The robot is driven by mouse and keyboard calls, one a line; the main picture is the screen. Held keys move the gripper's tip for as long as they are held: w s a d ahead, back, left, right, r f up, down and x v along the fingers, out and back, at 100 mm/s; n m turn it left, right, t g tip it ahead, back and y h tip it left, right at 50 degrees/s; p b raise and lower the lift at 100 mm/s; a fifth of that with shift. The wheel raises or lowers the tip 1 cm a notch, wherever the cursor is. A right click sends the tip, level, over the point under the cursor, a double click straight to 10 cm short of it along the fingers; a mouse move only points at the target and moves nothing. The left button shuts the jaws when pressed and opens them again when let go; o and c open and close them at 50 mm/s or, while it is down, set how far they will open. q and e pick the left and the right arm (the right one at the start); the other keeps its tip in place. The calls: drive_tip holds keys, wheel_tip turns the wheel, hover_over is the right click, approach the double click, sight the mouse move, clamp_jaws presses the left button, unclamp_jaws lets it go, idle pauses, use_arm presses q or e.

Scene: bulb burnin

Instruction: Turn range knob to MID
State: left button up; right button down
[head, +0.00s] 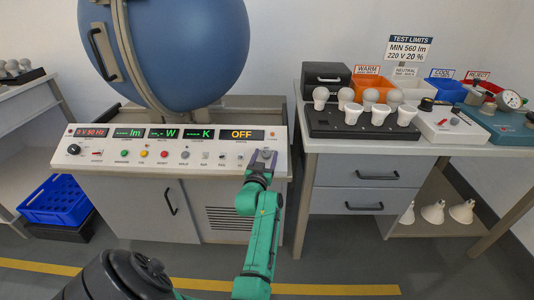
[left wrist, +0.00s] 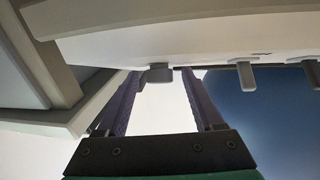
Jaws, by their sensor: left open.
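The control panel (head: 130,158) of the sphere bench has a row of buttons and small controls. My left gripper (head: 263,157) is open at the panel's right end and covers part of it. In the left wrist view, a small grey knob-like piece (left wrist: 158,74) sticks out from the panel's underside-looking edge, between the open fingers (left wrist: 160,95) and nearer the left one. I cannot tell whether they touch. No RANGE or MID lettering is readable, so its setting cannot be told. A black knob (head: 73,149) sits at the panel's far left. My right gripper is not in view.
A blue sphere (head: 190,45) stands behind the panel. Its displays include OFF (head: 241,134). Two more grey controls (left wrist: 246,76) protrude in the left wrist view. At right, a table (head: 345,148) carries a black bulb tray (head: 325,123) and bins. A blue crate (head: 58,200) is at left.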

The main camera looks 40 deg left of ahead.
use_arm(q)
drive_tip(key=shift+s+r, duration=0.1)
drive_tip(key=shift+r, duration=0.05)
drive_tip(key=shift+s+d, duration=0.1)
drive_tip(key=shift+c, duration=0.6)
clamp_jaws()
